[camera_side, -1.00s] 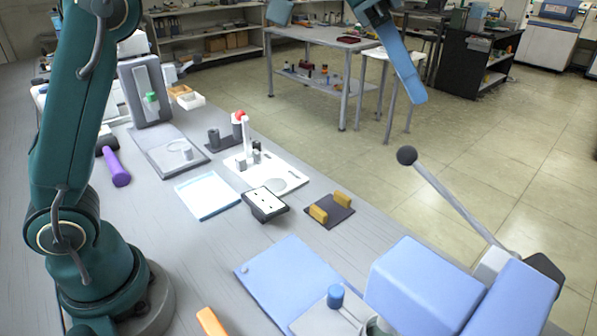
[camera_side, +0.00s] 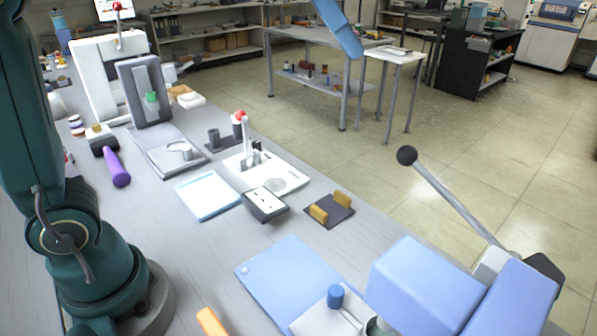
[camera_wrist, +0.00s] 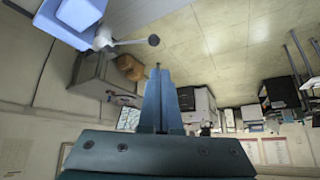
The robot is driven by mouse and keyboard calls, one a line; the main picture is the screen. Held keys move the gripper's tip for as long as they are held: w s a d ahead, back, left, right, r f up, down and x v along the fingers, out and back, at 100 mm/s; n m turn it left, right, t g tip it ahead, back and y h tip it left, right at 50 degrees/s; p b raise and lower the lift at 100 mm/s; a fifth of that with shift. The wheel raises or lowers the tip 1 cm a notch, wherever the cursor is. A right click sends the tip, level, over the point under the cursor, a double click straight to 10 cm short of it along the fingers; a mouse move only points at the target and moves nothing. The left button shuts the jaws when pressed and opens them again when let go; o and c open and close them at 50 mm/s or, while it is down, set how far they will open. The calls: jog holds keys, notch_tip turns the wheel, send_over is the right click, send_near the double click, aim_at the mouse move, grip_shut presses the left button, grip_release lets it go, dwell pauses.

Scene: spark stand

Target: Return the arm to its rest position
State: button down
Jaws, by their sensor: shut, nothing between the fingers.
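My gripper (camera_side: 352,48) hangs at the top of the side view, high above the bench and the floor behind it. Only its blue fingers show there. In the wrist view its two blue fingers (camera_wrist: 160,75) lie together, shut with nothing between them. My green arm stands at the left of the side view, and its upper part runs out of the picture. The gripper touches nothing that I can see.
The grey bench (camera_side: 190,255) holds a blue press with a ball-ended lever (camera_side: 447,198), a purple-handled tool (camera_side: 115,167), a red-knobbed fixture (camera_side: 240,118), a white tray (camera_side: 207,195) and a small meter (camera_side: 265,203). The air around the gripper looks clear.

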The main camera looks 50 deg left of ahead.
jog(key=s+a+f+n+y, duration=0.2)
jog(key=s+f, duration=0.4)
jog(key=f, duration=0.3)
jog(key=s+a+f+n+y, duration=0.2)
jog(key=s+a+f+n, duration=0.3)
jog(key=f, duration=0.4)
jog(key=shift+s+a+f+g, duration=0.25)
jog(key=shift+s+a, duration=0.55)
jog(key=shift+s, duration=0.4)
